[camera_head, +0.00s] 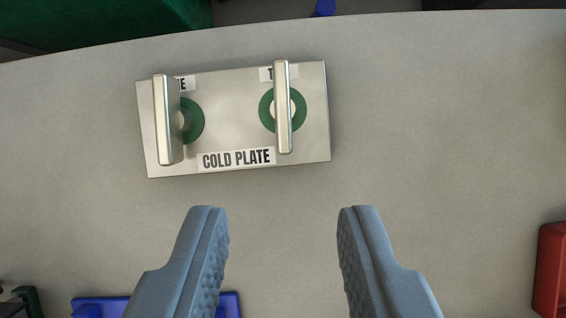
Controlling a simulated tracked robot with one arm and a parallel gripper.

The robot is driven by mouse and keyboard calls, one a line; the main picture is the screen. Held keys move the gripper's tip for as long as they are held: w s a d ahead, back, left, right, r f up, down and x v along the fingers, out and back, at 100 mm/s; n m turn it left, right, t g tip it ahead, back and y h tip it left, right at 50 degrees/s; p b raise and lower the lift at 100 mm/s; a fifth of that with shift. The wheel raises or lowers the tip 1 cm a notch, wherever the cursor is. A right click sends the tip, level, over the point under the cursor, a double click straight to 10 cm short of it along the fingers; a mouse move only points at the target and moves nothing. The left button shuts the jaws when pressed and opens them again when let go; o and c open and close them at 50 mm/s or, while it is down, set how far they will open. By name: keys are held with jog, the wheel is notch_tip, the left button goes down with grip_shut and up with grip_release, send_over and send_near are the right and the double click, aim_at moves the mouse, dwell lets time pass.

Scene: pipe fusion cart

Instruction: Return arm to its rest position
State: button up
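My gripper (283,212) shows at the bottom of the camera_head view. Its two blue-grey fingers are wide apart with nothing between them. The grey surface shows between the fingertips. Ahead of them lies a metal block labelled COLD PLATE (228,130), apart from the fingers in the picture. On it stand two upright metal handles, the left handle (163,120) and the right handle (283,107), each by a green ring. The labels behind the handles are partly hidden. The rest of my arm is not in view.
The grey table (440,120) is clear to the right of the cold plate. A blue item (88,308) is partly hidden behind the left finger. A red box (552,270) stands at the right edge. A green object (100,25) lies beyond the table's far edge.

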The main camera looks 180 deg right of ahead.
jog(key=s+r+t+b, duration=0.1)
jog(key=s+r+t, duration=0.35)
jog(key=r, duration=1.05)
jog(key=s+r+t+b, duration=0.1)
jog(key=s+r, duration=0.6)
jog(key=r, duration=0.7)
jog(key=s+r+t+b, duration=0.1)
jog(key=s+r+t, duration=0.1)
jog(key=s+r, duration=0.7)
jog(key=s+r+t+b, duration=0.1)
jog(key=s+r+t, duration=0.2)
jog(key=s+r, duration=0.6)
jog(key=s, duration=0.5)
jog(key=shift+m, duration=0.3)
jog(key=shift+d, duration=0.1)
